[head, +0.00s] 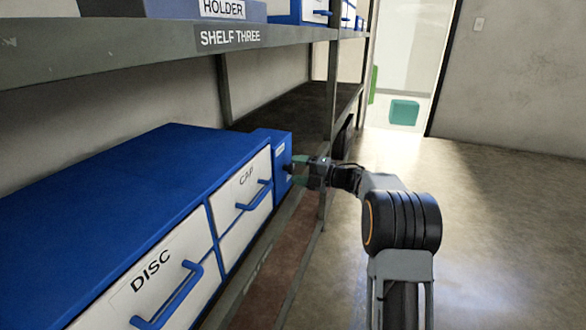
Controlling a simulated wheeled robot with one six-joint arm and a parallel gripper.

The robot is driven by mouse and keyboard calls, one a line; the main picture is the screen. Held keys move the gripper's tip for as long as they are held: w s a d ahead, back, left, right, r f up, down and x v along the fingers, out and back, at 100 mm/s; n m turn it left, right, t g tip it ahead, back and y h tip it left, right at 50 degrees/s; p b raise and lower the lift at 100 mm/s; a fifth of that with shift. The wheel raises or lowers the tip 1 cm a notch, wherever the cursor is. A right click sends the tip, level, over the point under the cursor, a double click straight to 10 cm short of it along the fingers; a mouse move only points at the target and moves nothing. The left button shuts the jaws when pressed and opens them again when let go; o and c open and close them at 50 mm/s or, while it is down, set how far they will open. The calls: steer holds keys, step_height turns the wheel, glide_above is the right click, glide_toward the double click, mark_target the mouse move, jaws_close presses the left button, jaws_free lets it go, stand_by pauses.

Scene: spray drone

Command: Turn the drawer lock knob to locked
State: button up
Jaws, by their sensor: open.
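The blue drawer cabinet (120,180) sits on the lower shelf, with white drawers marked DISC (150,272) and CAP (245,190). Both drawers look shut. A narrow blue lock housing (281,150) with a small white label stands at the cabinet's right end. A small dark shape on its front, probably the lock knob (288,168), is partly hidden by my fingers. My gripper (297,170) is open, its greenish fingertips right at the front of this housing, around or just before the dark shape. I cannot tell whether they touch it, nor which way the knob points.
The shelf marked SHELF THREE (230,36) runs above the cabinet, with more blue boxes on it. A metal shelf post (328,130) stands close behind my gripper. The floor (490,230) to the right is clear. A teal box (404,112) lies beyond the doorway.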

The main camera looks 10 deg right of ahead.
steer(key=p+v, duration=0.2)
steer(key=v, duration=0.9)
steer(key=shift+s+d+p, duration=0.25)
steer(key=shift+p, duration=0.1)
step_height(320, 180, up, 25)
steer(key=a+m+t+h+p, duration=0.2)
steer(key=m+t+h+p, duration=0.4)
steer(key=m+h+p, duration=0.95)
steer(key=s+a+r+m+g+p, duration=0.1)
steer(key=s+a+m+g+p, duration=0.2)
steer(key=s+p, duration=0.3)
steer(key=s+a+r+m+g+p, duration=0.2)
steer(key=s+m+g+p, duration=0.3)
steer(key=s, duration=0.7)
steer(key=s+a+r+m+g+p, duration=0.1)
steer(key=s+a+m+g+p, duration=0.3)
steer(key=s+p, duration=0.4)
steer(key=shift+s+a+r+m, duration=0.2)
steer(key=shift+s+r+m, duration=0.25)
steer(key=shift+m, duration=0.4)
steer(key=shift+f+y, duration=0.1)
steer(key=shift+y, duration=0.15)
